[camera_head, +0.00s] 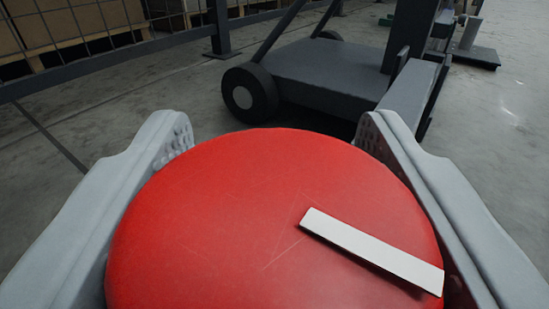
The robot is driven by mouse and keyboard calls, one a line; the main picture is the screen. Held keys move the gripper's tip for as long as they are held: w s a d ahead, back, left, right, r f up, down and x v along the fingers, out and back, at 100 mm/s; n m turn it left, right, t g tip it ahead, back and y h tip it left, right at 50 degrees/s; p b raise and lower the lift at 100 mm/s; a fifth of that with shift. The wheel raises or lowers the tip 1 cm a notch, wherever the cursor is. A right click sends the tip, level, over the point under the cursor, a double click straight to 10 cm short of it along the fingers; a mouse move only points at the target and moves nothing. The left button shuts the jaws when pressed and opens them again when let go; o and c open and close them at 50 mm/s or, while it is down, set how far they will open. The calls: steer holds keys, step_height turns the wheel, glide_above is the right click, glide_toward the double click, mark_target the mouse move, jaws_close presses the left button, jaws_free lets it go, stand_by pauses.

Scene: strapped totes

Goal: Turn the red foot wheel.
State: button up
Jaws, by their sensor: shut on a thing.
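The red foot wheel (230,220) fills the lower middle of the view, a large round red disc with faint scratches. A white bar mark (370,250) lies on its face, running from near the centre to the lower right rim. My gripper (275,135) has one pale grey finger on each side of the wheel. The fingers are shut on the wheel at its left and right edges. The wheel's lower edge is cut off by the frame, and whatever bears it is hidden.
Behind the wheel stands a dark grey wheeled base (320,70) with a black wheel (248,93) and an upright post. A mesh fence (70,50) with boxes behind it runs along the upper left. Bare concrete floor (500,130) lies open at the right.

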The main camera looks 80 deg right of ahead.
stand_by(0.4)
steer(key=o, duration=1)
steer(key=shift+c, duration=0.2)
steer(key=v, duration=1.7)
steer(key=shift+a, duration=0.2)
steer(key=shift+w, duration=0.1)
